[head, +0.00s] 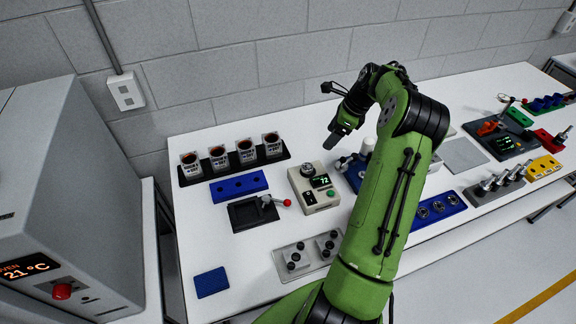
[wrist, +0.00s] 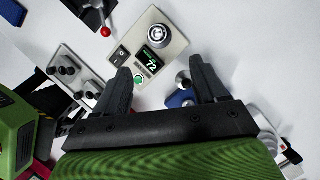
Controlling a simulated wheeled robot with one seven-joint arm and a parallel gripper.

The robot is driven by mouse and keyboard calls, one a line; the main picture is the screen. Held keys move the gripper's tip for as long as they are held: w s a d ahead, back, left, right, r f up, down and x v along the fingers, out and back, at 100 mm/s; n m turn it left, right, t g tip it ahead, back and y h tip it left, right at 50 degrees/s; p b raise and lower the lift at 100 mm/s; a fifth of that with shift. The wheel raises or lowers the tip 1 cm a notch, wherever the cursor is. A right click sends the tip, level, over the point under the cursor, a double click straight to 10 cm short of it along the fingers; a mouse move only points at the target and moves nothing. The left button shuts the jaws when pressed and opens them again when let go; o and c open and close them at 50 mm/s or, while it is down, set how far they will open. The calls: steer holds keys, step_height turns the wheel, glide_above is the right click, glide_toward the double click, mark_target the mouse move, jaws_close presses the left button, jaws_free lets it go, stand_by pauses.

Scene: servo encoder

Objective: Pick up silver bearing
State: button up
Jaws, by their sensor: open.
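Several silver ring-shaped parts, which look like bearings (head: 437,207), sit in a blue holder (head: 452,209) right of my arm in the head view. My gripper (head: 332,140) is high over the table's back middle, left of and apart from that holder. In the wrist view my gripper (wrist: 160,74) is open, with nothing held between its two black fingers. A small silver round part (wrist: 183,79) shows near the right finger, beside a blue block (wrist: 180,99); I cannot tell whether it is a bearing. My arm hides part of the table's middle.
A beige control box (head: 314,190) with a green display stands below and left of my gripper; it also shows in the wrist view (wrist: 128,50). Several cups (head: 246,152) stand at the back left. A grey plate with black knobs (head: 306,256) lies in front.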

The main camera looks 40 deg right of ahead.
mark_target(307, 166)
steer(key=x, duration=1.5)
steer(key=shift+s+a+f+p, duration=0.15)
steer(key=shift+a+f+p, duration=0.1)
steer(key=shift+f+p, duration=0.1)
steer(key=shift+r, duration=0.15)
steer(key=c, duration=1.2)
